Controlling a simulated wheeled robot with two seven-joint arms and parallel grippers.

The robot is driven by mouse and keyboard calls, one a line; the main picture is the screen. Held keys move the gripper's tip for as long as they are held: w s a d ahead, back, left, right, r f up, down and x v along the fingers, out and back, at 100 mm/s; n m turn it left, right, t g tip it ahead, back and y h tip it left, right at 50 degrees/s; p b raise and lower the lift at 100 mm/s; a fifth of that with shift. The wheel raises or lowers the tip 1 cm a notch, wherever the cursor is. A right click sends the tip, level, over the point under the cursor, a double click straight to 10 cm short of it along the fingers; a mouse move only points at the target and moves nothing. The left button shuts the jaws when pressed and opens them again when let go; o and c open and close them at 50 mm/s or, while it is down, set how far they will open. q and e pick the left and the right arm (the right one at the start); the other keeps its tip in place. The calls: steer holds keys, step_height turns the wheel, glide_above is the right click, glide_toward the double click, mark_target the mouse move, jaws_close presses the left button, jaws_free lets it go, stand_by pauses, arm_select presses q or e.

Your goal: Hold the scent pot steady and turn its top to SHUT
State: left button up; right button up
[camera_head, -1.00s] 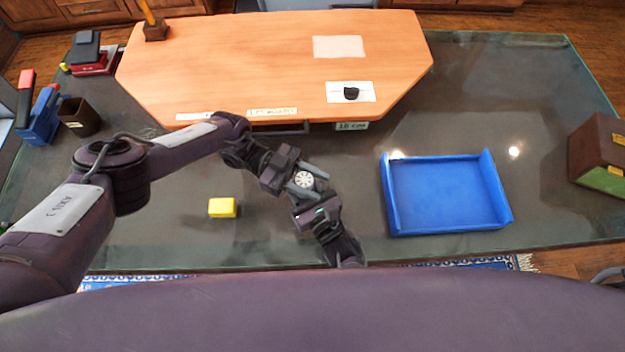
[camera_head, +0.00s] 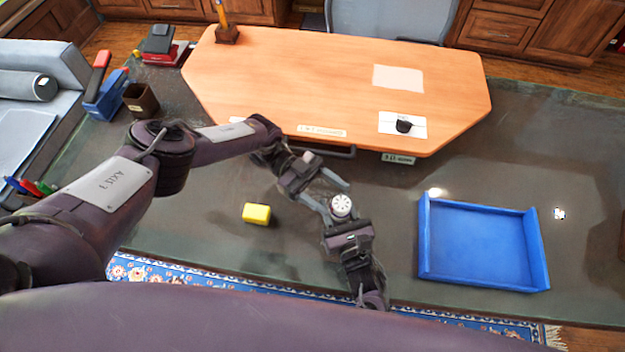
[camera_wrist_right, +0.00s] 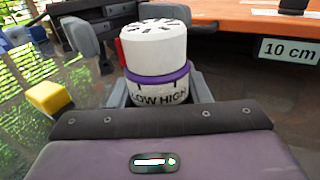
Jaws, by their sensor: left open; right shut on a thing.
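The scent pot (camera_head: 341,204) is white with a slotted round top. In the right wrist view the pot (camera_wrist_right: 154,55) stands upright, with a red mark on the left of its top, a purple ring below, and "LOW" and "HIGH" printed on its lower body. The word SHUT is not visible. My right gripper (camera_head: 339,219) is shut on the lower body. My left gripper (camera_head: 336,195) is open, its fingers spread toward the pot from the upper left; I cannot tell whether they touch it. Its grey fingers also show left of the pot in the right wrist view.
A yellow block (camera_head: 257,214) lies on the dark glass tabletop (camera_head: 200,230) left of the grippers. A blue tray (camera_head: 485,245) is to the right. A raised wooden board (camera_head: 320,80) is behind, with a "10 cm" label (camera_wrist_right: 289,51) at its edge.

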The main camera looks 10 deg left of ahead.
arm_select(q)
steer(key=v, duration=0.6)
steer(key=shift+w+a, duration=0.1)
arm_select(e)
steer(key=o, duration=1.2)
